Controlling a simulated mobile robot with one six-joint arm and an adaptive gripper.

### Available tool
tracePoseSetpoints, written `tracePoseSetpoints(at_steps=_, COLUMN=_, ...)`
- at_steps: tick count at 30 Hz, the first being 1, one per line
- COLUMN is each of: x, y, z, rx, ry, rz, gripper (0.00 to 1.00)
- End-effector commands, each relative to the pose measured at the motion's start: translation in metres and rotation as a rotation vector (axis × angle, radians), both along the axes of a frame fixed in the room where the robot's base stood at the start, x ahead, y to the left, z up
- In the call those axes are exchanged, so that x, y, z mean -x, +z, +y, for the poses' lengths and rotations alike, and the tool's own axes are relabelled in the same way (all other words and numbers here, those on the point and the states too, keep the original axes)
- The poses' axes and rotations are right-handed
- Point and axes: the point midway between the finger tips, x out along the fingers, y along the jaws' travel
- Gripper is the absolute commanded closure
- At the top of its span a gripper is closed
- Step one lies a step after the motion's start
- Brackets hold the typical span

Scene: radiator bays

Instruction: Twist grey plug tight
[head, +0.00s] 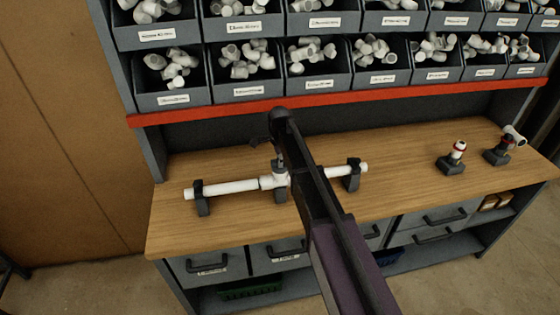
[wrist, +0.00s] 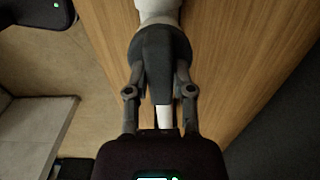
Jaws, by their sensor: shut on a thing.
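A white pipe (head: 232,187) with a white tee fitting (head: 274,181) lies level across grey holders on the wooden bench. My gripper (head: 277,160) is at the tee's upper side, with my arm crossing in front. A white strip (wrist: 163,115) shows between the finger links.
Grey holders (head: 202,200) stand under the pipe's left part and right part (head: 350,178). Two small fittings on stands (head: 454,158) (head: 503,150) are at the bench's right. Bins of white fittings (head: 247,68) fill the shelves behind. The bench (head: 410,165) between is clear.

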Motion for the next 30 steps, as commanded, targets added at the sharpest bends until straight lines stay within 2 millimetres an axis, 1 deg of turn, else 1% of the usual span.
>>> tracePoseSetpoints(at_steps=12, x=0.0013, y=-0.0004, z=-0.0007, rx=0.001, ry=-0.012, rz=0.003, gripper=1.00)
tracePoseSetpoints(at_steps=13, x=0.0013, y=-0.0004, z=-0.0007, rx=0.001, ry=-0.012, rz=0.003, gripper=0.60)
tracePoseSetpoints(at_steps=14, x=0.0013, y=-0.0004, z=-0.0007, rx=0.001, ry=-0.012, rz=0.003, gripper=0.51)
tracePoseSetpoints(at_steps=15, x=0.0013, y=-0.0004, z=-0.0007, rx=0.001, ry=-0.012, rz=0.003, gripper=0.39)
tracePoseSetpoints(at_steps=16, x=0.0011, y=-0.0004, z=-0.0005, rx=0.001, ry=-0.012, rz=0.003, gripper=0.34)
tracePoseSetpoints(at_steps=30, x=0.0003, y=-0.0001, z=-0.0001, rx=0.000, ry=-0.002, rz=0.001, gripper=0.34)
